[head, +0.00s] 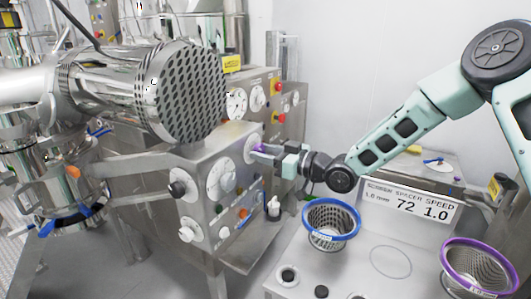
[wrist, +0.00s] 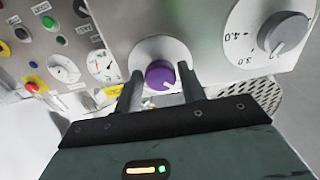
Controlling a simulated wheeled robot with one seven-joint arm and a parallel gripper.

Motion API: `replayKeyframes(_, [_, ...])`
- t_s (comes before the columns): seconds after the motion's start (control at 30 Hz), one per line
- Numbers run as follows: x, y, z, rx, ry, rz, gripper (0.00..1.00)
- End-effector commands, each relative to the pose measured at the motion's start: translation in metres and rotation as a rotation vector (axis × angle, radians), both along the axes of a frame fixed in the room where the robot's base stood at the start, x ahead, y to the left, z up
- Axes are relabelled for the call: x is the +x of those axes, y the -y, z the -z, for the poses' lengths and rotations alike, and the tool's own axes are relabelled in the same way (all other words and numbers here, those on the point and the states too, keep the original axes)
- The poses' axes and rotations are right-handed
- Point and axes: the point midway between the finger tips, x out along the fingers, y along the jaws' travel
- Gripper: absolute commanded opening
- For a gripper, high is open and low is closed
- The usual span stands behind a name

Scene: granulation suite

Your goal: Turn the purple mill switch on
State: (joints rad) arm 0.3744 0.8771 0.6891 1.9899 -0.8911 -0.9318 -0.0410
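The purple mill switch (head: 258,148) is a round knob on a pale disc at the upper right edge of the steel control box (head: 208,160). In the wrist view the purple knob (wrist: 160,74) shows near the middle, with a white mark at its lower edge. My gripper (head: 264,153) reaches the knob from the right. In the wrist view my gripper (wrist: 161,85) is open, with one finger on each side of the knob. A narrow gap seems to show beside the knob; contact is not clear.
A grey dial (wrist: 284,32) with numbers sits right of the knob in the wrist view. Another panel (wrist: 50,35) carries gauges and coloured buttons. A blue-rimmed basket (head: 331,222) and a purple-rimmed basket (head: 478,268) stand on the steel table (head: 350,275) below my arm.

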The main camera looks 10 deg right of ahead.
Motion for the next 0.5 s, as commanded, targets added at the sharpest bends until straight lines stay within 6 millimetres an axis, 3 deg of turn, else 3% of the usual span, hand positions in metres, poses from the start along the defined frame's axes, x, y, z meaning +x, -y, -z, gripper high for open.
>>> replayKeyframes(0.03, [-0.0001, 0.0002, -0.0001, 0.000, 0.000, 0.000, 0.25])
replayKeyframes(0.1, [-0.0001, 0.0002, -0.0001, 0.000, 0.000, 0.000, 0.11])
replayKeyframes(0.5, [-0.0001, 0.0007, 0.0000, 0.036, -0.047, 0.001, 0.11])
